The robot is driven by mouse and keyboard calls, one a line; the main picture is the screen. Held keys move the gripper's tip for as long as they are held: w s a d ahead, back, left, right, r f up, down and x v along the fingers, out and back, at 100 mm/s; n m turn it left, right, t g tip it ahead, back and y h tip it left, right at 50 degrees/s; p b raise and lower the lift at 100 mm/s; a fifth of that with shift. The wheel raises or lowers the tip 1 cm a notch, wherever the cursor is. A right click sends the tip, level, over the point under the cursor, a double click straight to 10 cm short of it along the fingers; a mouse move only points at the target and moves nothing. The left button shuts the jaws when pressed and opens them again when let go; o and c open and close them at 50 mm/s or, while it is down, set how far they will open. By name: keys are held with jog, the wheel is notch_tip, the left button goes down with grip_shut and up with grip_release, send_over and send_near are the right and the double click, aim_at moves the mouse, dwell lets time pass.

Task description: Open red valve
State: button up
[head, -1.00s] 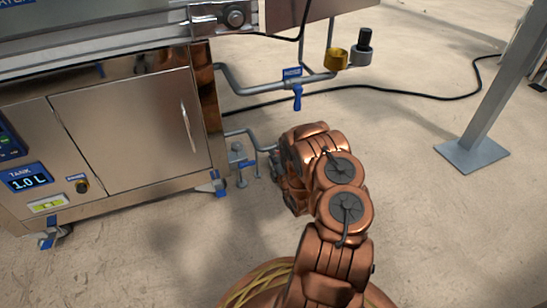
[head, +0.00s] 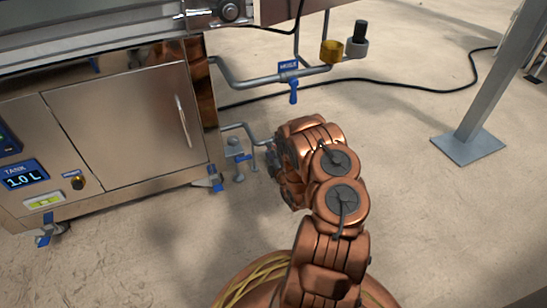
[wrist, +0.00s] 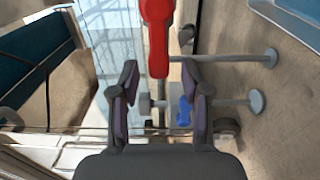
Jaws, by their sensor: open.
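The red valve handle (wrist: 157,38) is a long red lever at the top centre of the wrist view, with its rounded end pointing down. My gripper (wrist: 158,88) is open in the wrist view, its two dark fingers apart and nothing held between them. The lower end of the red handle lies above and between the fingertips in the picture; I see no clear contact. In the head view my copper arm covers the area, and the red handle does not show there.
Another blue handle (head: 293,88) hangs from a grey pipe (head: 262,80). The steel cabinet (head: 125,125) stands at left, a grey post (head: 490,95) at right. A black cable (head: 430,90) crosses otherwise open floor.

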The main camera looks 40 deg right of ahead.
jog(key=v, duration=0.7)
dwell(0.5)
dwell(0.7)
